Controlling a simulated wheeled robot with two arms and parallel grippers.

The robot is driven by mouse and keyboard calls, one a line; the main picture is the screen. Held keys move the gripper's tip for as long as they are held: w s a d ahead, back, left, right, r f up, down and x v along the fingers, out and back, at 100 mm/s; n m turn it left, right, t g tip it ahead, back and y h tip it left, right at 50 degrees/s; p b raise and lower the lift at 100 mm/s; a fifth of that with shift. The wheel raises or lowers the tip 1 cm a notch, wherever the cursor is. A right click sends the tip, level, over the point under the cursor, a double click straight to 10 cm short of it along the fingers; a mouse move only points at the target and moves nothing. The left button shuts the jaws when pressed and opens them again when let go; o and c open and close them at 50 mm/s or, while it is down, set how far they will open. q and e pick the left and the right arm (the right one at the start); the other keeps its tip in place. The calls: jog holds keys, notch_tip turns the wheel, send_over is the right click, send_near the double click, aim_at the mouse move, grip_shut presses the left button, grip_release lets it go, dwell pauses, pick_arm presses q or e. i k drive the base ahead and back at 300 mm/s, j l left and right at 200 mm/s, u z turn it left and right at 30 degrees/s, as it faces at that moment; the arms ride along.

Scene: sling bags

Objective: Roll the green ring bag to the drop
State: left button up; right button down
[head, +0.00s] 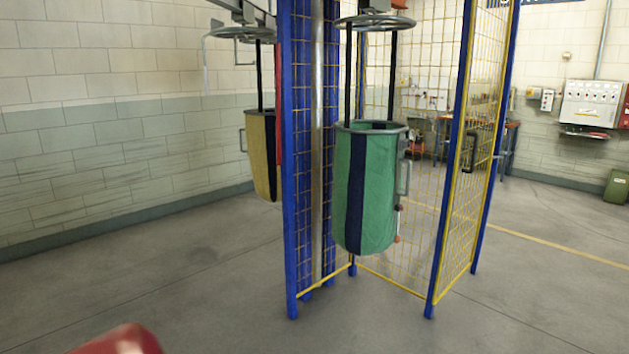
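The green bag (381,190) with a dark blue vertical stripe hangs upright by dark straps from a grey ring (376,22) at the top middle. Its mouth has a grey hoop, and a grey handle (404,178) is on its right side. Its bottom hangs clear of the floor, in front of the yellow mesh. I cannot make out which place is the drop. Neither of my grippers can be made out. A blurred red shape at the lower left edge seems to be part of my own arm.
A yellow bag (261,155) hangs from another ring (243,34) to the left, partly behind a blue post (291,180). Yellow mesh panels (462,190) with blue posts stand around the green bag. The grey floor (170,275) in front is clear.

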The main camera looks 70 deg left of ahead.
aim_at(368, 160)
jog(key=u, duration=1.65)
jog(key=i+l, duration=0.1)
jog(key=i, duration=0.2)
jog(key=i+u, duration=0.15)
jog(key=i, duration=0.15)
jog(key=l, duration=0.05)
